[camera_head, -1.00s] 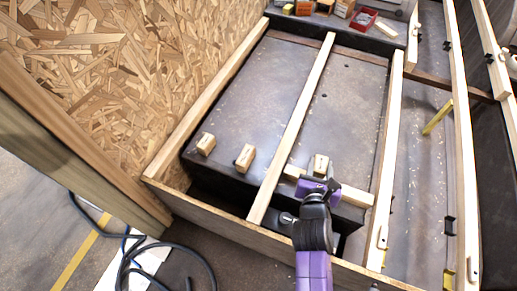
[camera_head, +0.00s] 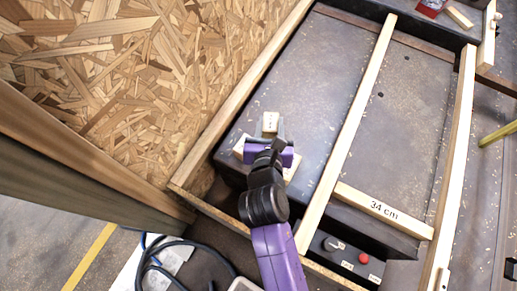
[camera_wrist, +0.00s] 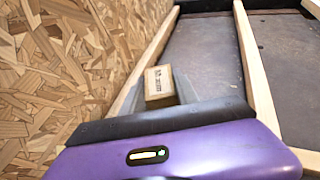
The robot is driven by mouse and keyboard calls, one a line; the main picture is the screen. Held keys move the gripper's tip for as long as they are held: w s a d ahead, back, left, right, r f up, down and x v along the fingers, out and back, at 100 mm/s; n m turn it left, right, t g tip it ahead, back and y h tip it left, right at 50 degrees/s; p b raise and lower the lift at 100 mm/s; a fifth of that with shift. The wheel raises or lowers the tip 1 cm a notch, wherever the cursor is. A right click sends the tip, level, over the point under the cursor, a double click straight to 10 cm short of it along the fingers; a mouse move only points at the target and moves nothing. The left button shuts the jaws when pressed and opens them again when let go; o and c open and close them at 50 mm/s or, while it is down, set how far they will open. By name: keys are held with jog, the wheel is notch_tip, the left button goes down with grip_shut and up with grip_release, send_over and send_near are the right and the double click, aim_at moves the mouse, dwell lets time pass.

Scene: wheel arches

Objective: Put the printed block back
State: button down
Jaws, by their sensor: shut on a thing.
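My gripper (camera_head: 270,138) is shut on a small pale wooden block (camera_head: 270,122) with dark print on its face. The wrist view shows the same printed block (camera_wrist: 160,84) standing up between the fingers, its print too small to read. The gripper is over the near end of the left bay. I cannot tell whether the held block touches anything.
A strip marked "34 cm" (camera_head: 384,209) lies across the right bay. A long wooden rail (camera_head: 352,125) divides the bays. A particle-board wall (camera_head: 130,70) rises close on the left. A knob and red button (camera_head: 363,258) sit at the front. The dark panel beyond is clear.

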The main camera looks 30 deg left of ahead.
jog(key=shift+f, duration=0.35)
notch_tip(320, 180, down, 19)
jog(key=b, duration=1.1)
jog(key=shift+f, duration=0.2)
jog(key=shift+f, duration=0.15)
jog(key=c, duration=0.9)
grip_release()
jog(key=shift+s+d+r, duration=0.15)
jog(key=shift+s+r, duration=0.05)
jog(key=shift+r, duration=0.1)
jog(key=p+v, duration=0.5)
jog(key=v, duration=0.6)
jog(key=shift+s+r, duration=0.1)
jog(key=shift+s, duration=0.05)
